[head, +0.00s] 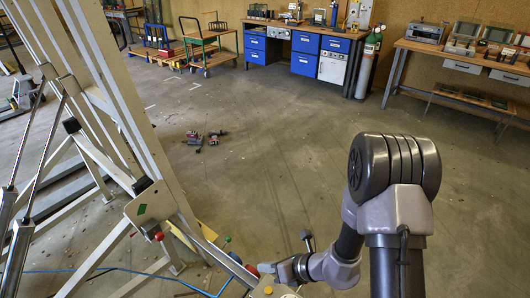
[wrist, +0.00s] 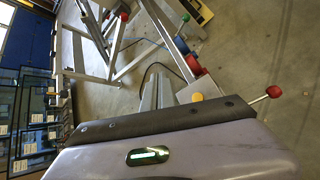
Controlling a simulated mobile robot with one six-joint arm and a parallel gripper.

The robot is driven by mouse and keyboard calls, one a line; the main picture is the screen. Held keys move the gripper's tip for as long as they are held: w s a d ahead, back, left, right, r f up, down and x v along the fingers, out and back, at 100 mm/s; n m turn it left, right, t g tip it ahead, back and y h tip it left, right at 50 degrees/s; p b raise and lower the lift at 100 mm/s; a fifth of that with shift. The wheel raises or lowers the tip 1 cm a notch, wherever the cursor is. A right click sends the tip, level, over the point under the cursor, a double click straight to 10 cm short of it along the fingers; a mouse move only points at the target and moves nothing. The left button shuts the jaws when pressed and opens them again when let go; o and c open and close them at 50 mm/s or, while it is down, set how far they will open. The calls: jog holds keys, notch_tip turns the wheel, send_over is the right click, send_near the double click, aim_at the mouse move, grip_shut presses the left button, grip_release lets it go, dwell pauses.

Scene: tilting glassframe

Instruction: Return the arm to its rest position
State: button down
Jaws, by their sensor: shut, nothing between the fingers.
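My arm comes up at the right of the head view, its dark elbow (head: 395,165) raised and its wrist low near the bottom middle. My gripper (head: 280,270) is at the arm's end, small and partly unclear, beside the lower end of the tilting glass frame (head: 130,110). In the wrist view my gripper (wrist: 158,90) appears shut, with nothing seen between the fingers. Near it are the frame's red ball knob (wrist: 274,91) and yellow button (wrist: 197,97). Contact between my gripper and the frame cannot be told.
A blue hose (head: 120,270) runs over the floor at the lower left. Red and grey tools (head: 205,138) lie on the floor. A blue-drawer workbench (head: 300,50), a gas cylinder (head: 368,65) and another bench (head: 460,60) stand at the back. The middle floor is mostly clear.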

jog(key=s+a+r+n+g, duration=0.1)
jog(key=s+r+n, duration=0.3)
jog(key=r+n, duration=0.5)
jog(key=s+a+r+n+g, duration=0.1)
jog(key=s+r+n, duration=0.4)
jog(key=r, duration=0.7)
jog(key=s+d+r+n+t+h, duration=0.3)
jog(key=s+d+r+n+h, duration=0.3)
jog(key=d+n, duration=0.5)
notch_tip(320, 180, up, 3)
jog(key=shift+s+r+n+h, duration=0.25)
jog(key=shift+s+n, duration=0.35)
jog(key=shift+s, duration=0.65)
jog(key=shift+d, duration=0.1)
